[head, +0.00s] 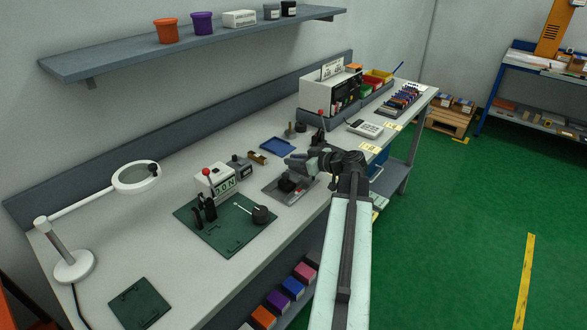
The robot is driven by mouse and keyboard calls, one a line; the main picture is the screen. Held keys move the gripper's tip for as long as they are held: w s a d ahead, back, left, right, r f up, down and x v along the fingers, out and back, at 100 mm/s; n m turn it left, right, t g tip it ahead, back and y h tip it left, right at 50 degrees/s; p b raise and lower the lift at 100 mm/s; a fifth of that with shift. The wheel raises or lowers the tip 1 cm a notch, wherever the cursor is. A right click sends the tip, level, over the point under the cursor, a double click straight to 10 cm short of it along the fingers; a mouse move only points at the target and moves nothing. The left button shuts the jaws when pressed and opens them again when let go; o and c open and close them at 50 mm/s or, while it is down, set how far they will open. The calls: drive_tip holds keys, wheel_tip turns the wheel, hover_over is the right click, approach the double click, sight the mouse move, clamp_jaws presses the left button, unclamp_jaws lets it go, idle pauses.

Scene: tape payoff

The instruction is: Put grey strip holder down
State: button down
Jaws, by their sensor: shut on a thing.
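My gripper (306,162) is over the middle of the workbench, at the end of my arm, which reaches in from the lower right. It is shut on a small grey piece, the grey strip holder (294,164), mostly hidden by the jaws. Just below and in front of it, a grey metal plate (272,189) with a dark block (289,184) lies on the bench. Whether the held piece touches anything below cannot be told.
A blue tray (277,147), brass piece (257,157) and grey box (239,167) are close by. A calculator (365,128) lies right. Bare bench (160,215) shows left of the mat.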

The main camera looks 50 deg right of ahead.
drive_tip(key=shift+f, duration=0.3)
drive_tip(key=shift+f+b, duration=0.45)
drive_tip(key=shift+f, duration=0.25)
drive_tip(key=c, duration=1.3)
unclamp_jaws()
drive_tip(key=shift+r, duration=0.1)
